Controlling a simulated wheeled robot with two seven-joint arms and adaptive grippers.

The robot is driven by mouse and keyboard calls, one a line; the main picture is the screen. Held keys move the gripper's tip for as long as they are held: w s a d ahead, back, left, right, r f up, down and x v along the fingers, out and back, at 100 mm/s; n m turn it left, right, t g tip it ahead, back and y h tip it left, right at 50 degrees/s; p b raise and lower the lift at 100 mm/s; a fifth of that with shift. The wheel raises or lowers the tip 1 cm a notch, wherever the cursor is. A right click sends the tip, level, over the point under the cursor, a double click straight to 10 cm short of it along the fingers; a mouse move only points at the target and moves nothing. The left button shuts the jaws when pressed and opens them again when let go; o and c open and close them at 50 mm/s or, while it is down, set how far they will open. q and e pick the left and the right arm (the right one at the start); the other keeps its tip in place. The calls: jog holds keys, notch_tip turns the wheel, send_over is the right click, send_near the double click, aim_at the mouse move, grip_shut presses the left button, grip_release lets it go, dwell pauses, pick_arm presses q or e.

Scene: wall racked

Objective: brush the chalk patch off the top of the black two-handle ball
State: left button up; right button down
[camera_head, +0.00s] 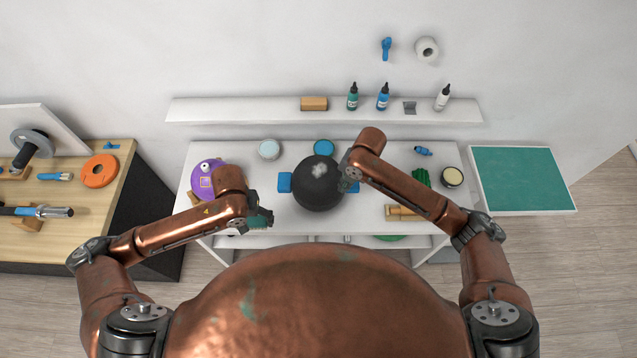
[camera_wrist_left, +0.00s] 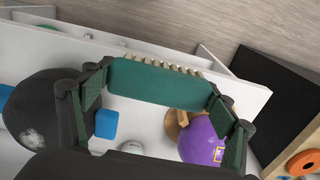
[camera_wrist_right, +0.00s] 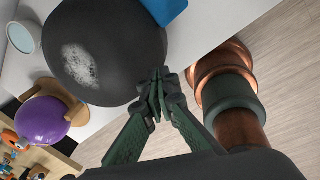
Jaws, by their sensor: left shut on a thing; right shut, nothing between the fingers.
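The black ball (camera_head: 312,195) sits on the white table with a blue handle (camera_head: 285,182) on its left; its right handle is partly hidden by my right arm. A whitish chalk patch (camera_head: 318,170) is on top of the ball; it also shows in the right wrist view (camera_wrist_right: 78,66). My left gripper (camera_head: 257,212) is left of the ball and shut on a green brush (camera_wrist_left: 155,86) with pale bristles, apart from the ball. My right gripper (camera_wrist_right: 157,88) is shut and empty at the ball's right side; I cannot tell whether it touches.
A purple ball (camera_head: 205,172) on a wooden stand is at the table's left. Several jars, a green item (camera_head: 421,178) and a wooden block (camera_head: 401,211) lie around. A wall shelf (camera_head: 230,110) with bottles runs behind. A wooden bench (camera_head: 75,200) stands at left.

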pick_arm(q)
jog(key=shift+f, duration=0.1)
pick_arm(e)
jog(key=w+d+r+n+h, duration=0.2)
jog(key=w+d+r+n, duration=0.4)
jog(key=w, duration=0.1)
pick_arm(q)
notch_tip(320, 180, down, 5)
jog(key=b, duration=0.5)
pick_arm(e)
jog(key=f, duration=0.4)
jog(key=shift+w+a+f, duration=0.2)
jog(key=shift+w+f, duration=0.05)
jog(key=shift+w, duration=0.05)
pick_arm(q)
jog(key=shift+f+b, duration=0.75)
jog(key=shift+b, duration=0.05)
pick_arm(e)
jog(key=shift+f, duration=2.95)
pick_arm(q)
jog(key=shift+w, duration=0.1)
notch_tip(320, 180, up, 13)
send_over(308, 172)
jog(key=shift+d+f, duration=0.1)
jog(key=shift+f, duration=2.75)
